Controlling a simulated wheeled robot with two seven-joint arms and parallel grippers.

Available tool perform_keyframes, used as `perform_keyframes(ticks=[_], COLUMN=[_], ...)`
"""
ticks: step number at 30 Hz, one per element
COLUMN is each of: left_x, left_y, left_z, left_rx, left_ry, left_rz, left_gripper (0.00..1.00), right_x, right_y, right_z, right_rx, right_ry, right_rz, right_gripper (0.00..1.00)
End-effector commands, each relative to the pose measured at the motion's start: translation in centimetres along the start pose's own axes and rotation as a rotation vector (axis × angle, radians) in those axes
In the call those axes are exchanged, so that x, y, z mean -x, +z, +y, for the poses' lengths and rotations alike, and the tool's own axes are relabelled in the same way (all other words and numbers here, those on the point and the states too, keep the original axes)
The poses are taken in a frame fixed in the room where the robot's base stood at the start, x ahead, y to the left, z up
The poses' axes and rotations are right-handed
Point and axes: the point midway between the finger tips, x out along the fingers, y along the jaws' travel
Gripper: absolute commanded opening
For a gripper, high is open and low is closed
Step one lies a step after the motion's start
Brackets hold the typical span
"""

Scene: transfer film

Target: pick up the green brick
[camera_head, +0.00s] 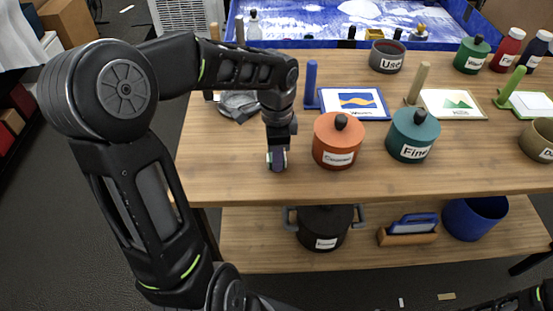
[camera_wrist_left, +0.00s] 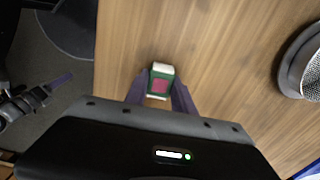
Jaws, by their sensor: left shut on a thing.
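The green brick (camera_wrist_left: 152,75) is a small block with a pink patch and white ends in the left wrist view. It sits between the two purple fingers of my left gripper (camera_wrist_left: 158,100), which is shut on it. In the head view my left gripper (camera_head: 277,160) points down over the near part of the wooden table, left of the orange pot; the fingers mostly hide the brick there. At the left of the wrist view a dark arm part with a purple finger, seemingly my right gripper (camera_wrist_left: 58,82), shows beyond the table edge; its opening is unclear.
The orange lidded pot (camera_head: 336,140) stands close right of the left gripper, with the teal pot (camera_head: 413,135) beyond. A grey round dish (camera_head: 238,108) lies behind left. Picture cards (camera_head: 355,103) and pegs stand farther back. The table's near left (camera_head: 225,180) is clear.

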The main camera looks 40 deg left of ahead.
Motion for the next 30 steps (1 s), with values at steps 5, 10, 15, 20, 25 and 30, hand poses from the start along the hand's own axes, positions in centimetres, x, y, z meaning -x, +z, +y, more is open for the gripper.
perform_keyframes(ticks=[5,10,15,20,25,30], left_x=[0.0,0.9,3.5,6.7,9.3,10.1], left_y=[0.0,-0.1,-0.1,-0.1,-0.1,0.0], left_z=[0.0,-0.1,-0.1,-0.1,-0.1,0.0], left_rx=[0.0,0.0,0.0,-0.001,0.0,0.0], left_ry=[0.0,-0.003,-0.005,-0.004,-0.002,0.0], left_rz=[0.0,0.001,0.002,0.002,0.002,0.001], left_gripper=[0.0,0.0,0.0,0.0,0.0,0.0], right_x=[0.0,-0.1,-0.3,-0.5,-0.5,-0.6], right_y=[0.0,0.0,0.0,-0.1,-0.1,-0.1], right_z=[0.0,0.0,0.1,0.1,0.2,0.2], right_rx=[0.0,0.0,0.001,0.001,0.001,0.001], right_ry=[0.0,0.0,-0.001,-0.001,-0.002,-0.002], right_rz=[0.0,0.0,0.001,0.001,0.002,0.002], right_gripper=[0.36,0.36,0.36,0.36,0.36,0.36])
